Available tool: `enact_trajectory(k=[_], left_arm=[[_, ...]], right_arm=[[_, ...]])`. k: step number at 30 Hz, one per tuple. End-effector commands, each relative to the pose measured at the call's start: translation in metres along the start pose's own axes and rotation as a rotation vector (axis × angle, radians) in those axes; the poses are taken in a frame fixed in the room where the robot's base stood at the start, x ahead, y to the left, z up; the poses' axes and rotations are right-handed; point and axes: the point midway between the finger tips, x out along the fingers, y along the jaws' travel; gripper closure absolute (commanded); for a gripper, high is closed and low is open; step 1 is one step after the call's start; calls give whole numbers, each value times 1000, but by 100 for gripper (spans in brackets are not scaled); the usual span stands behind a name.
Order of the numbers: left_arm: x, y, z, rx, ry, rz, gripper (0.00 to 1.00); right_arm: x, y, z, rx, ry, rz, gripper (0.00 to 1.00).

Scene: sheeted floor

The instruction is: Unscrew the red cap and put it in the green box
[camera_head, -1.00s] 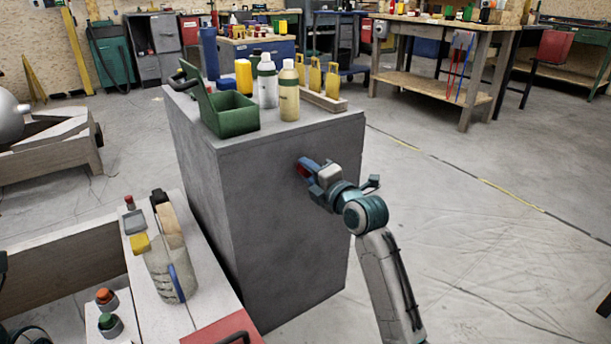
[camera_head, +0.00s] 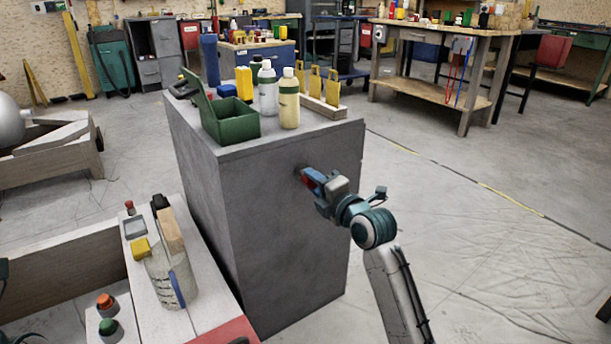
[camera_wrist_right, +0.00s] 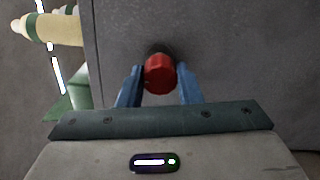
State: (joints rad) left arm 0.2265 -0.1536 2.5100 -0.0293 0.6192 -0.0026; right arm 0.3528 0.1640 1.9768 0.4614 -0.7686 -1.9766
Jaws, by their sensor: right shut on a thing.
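The red cap (camera_wrist_right: 159,73) is between the two blue fingers of my right gripper (camera_head: 309,180), which is shut on it in front of the grey cabinet's face. In the right wrist view, my right gripper (camera_wrist_right: 160,88) holds the cap's sides. A dark, brownish round fitting (camera_head: 300,168) shows on the cabinet face just behind the cap. The cap looks a little apart from it. The green box (camera_head: 238,132) stands on the cabinet top with its lid raised at the left. Its inside is mostly hidden. My left gripper is out of view.
On the cabinet (camera_head: 340,133), pale bottles (camera_head: 289,105), a yellow container (camera_head: 244,84) and a rack with yellow pieces (camera_head: 325,105) stand behind and right of the box. A bench with a jug (camera_head: 168,280) is at left front. Floor right of the cabinet is clear.

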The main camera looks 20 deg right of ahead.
Motion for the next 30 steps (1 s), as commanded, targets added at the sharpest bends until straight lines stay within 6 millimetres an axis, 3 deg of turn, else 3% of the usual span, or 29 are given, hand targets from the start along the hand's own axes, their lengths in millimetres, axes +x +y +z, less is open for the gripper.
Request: enact_trajectory(k=[30], left_arm=[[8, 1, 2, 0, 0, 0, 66]], right_arm=[[-28, 0, 0, 0, 0, 0, 99]])
